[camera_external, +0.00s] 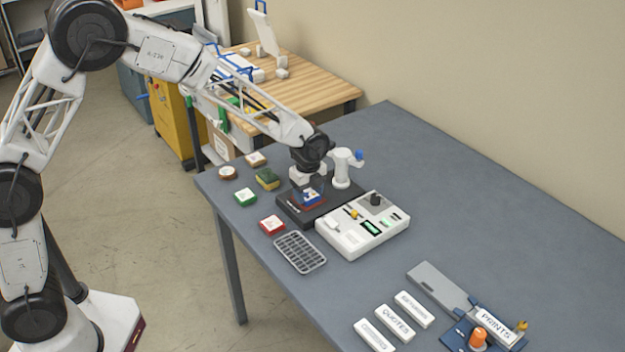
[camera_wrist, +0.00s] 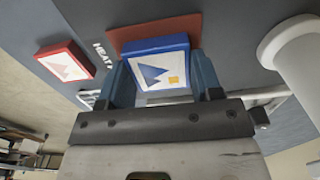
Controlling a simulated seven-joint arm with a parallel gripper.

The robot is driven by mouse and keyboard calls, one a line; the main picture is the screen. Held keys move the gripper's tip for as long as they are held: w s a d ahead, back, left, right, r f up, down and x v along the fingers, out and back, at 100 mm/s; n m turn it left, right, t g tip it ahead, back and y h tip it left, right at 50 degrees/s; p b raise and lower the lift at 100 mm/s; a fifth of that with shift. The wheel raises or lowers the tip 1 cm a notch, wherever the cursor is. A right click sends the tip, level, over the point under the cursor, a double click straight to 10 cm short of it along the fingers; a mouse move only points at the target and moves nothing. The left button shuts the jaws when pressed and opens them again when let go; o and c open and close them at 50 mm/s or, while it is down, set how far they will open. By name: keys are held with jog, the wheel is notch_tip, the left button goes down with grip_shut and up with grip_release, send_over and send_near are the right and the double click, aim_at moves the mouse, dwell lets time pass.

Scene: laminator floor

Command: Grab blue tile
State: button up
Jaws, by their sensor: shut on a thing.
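A red-brown pad (camera_wrist: 130,35) lies under or just behind the tile. I cannot tell whether the tile touches the pad.
A red tile (camera_external: 272,224), a green tile (camera_external: 245,197) and other small tiles lie left of the dark plate (camera_external: 290,214). A white post (camera_external: 342,170) stands close right of my gripper. A white control box (camera_external: 362,226) and a grey tray (camera_external: 300,252) are in front.

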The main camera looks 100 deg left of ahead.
aim_at(308, 194)
jog(key=shift+r, duration=0.1)
jog(key=shift+r, duration=0.75)
notch_tip(308, 194, up, 2)
jog(key=shift+r, duration=0.1)
jog(key=s+d+r, duration=0.1)
jog(key=s+d, duration=0.9)
jog(key=s, duration=0.2)
jog(key=shift+d, duration=0.2)
jog(key=shift+d, duration=0.1)
